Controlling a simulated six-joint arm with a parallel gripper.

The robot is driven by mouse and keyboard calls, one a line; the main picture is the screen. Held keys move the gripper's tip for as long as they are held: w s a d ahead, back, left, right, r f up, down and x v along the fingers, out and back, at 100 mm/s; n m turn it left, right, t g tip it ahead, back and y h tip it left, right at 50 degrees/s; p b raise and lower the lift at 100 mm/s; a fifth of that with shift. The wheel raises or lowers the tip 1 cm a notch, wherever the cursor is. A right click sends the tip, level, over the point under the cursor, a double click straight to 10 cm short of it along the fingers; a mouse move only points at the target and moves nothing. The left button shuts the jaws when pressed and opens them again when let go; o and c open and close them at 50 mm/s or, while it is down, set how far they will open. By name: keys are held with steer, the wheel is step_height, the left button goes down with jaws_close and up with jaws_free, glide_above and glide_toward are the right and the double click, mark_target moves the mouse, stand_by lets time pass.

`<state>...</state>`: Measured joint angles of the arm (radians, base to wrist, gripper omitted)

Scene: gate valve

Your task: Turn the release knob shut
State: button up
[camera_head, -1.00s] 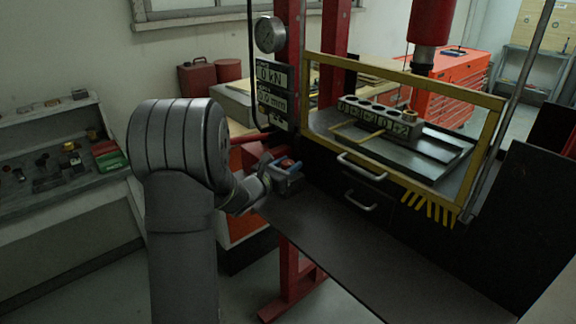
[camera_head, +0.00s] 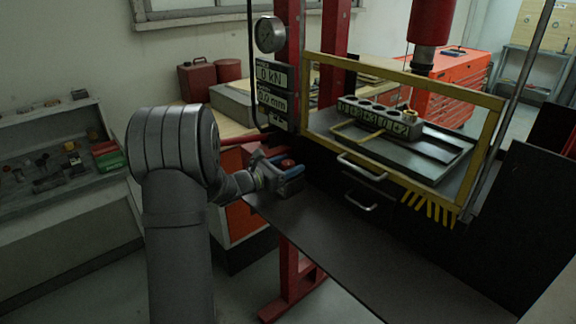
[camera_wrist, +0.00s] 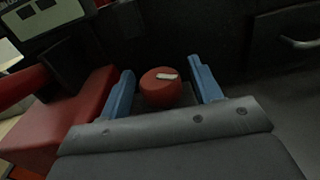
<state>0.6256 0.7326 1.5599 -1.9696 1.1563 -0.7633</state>
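The release knob (camera_wrist: 160,88) is round and red with a small white mark on its top. In the wrist view it sits between the two blue fingers of my gripper (camera_wrist: 163,86). Dark gaps show between the knob and both fingers, so the gripper is open around it. In the head view my gripper (camera_head: 280,171) is at the left end of the dark bench, in front of the red press column. The knob (camera_head: 288,163) shows there as a small red spot between the fingers. Its stem and mounting are hidden.
A red block (camera_wrist: 68,113) lies close left of the left finger in the wrist view. The yellow guard frame (camera_head: 400,82) and drawer handles (camera_head: 361,167) are to the right. A pressure gauge (camera_head: 270,34) and readout panels (camera_head: 272,76) are above. The dark bench top (camera_head: 350,245) is clear.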

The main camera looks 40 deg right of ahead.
steer(key=w+a, duration=0.1)
steer(key=a, duration=1.6)
steer(key=shift+a, duration=0.2)
steer(key=d, duration=1)
steer(key=s+d, duration=0.1)
steer(key=d, duration=0.5)
steer(key=shift+f, duration=0.3)
steer(key=shift+a, duration=0.1)
